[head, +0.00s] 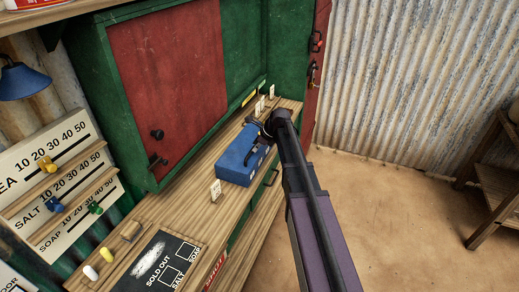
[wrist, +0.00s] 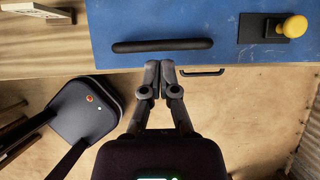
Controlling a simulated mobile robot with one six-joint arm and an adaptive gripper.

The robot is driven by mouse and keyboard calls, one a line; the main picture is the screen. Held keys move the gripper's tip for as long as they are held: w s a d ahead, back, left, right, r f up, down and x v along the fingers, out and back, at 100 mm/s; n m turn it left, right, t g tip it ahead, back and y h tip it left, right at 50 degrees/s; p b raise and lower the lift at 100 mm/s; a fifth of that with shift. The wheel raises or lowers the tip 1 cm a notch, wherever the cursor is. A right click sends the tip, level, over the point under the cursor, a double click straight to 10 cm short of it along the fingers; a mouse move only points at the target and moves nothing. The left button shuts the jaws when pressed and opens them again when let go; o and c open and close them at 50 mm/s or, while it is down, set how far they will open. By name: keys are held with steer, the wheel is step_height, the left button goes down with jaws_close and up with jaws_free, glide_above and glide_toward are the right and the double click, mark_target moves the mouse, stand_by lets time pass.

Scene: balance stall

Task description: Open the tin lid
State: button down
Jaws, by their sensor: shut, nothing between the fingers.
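The blue tin (head: 234,166) is a box on the wooden counter, and its lid looks shut. In the wrist view its blue face (wrist: 220,48) fills the top of the picture and carries a black bar handle (wrist: 162,45). A yellow knob (wrist: 292,27) on a dark plate sits to the right of the handle. My gripper (wrist: 165,72) is shut and empty, its tips close to the tin's edge just below the handle. I cannot tell whether they touch it. In the head view my gripper (head: 262,140) and arm hide the tin's far right part.
The wooden counter (head: 150,232) also bears small white number cards (head: 215,190) and a sold-out board (head: 160,262). A green and red cabinet (head: 160,85) stands behind it. A wooden shelf (head: 495,185) stands at the right. The floor (head: 400,235) between is clear.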

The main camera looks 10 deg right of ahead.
steer(key=shift+b+x, duration=0.6)
steer(key=shift+x, duration=0.4)
steer(key=shift+f, duration=0.1)
steer(key=shift+s+a, duration=0.1)
steer(key=shift+s, duration=0.05)
steer(key=shift+w+a+r+g+h+p, duration=0.25)
steer(key=shift+w+r+g+h+p, duration=0.2)
steer(key=shift+p, duration=0.3)
stand_by(0.5)
steer(key=shift+r+p, duration=0.25)
steer(key=shift+p, duration=0.1)
steer(key=shift+d+r, duration=0.1)
steer(key=shift+r, duration=0.05)
stand_by(1.4)
steer(key=s+d+f+p+v, duration=0.1)
steer(key=p+v, duration=0.7)
steer(key=v, duration=0.1)
steer(key=shift+s+d+r, duration=0.2)
steer(key=shift+d, duration=0.1)
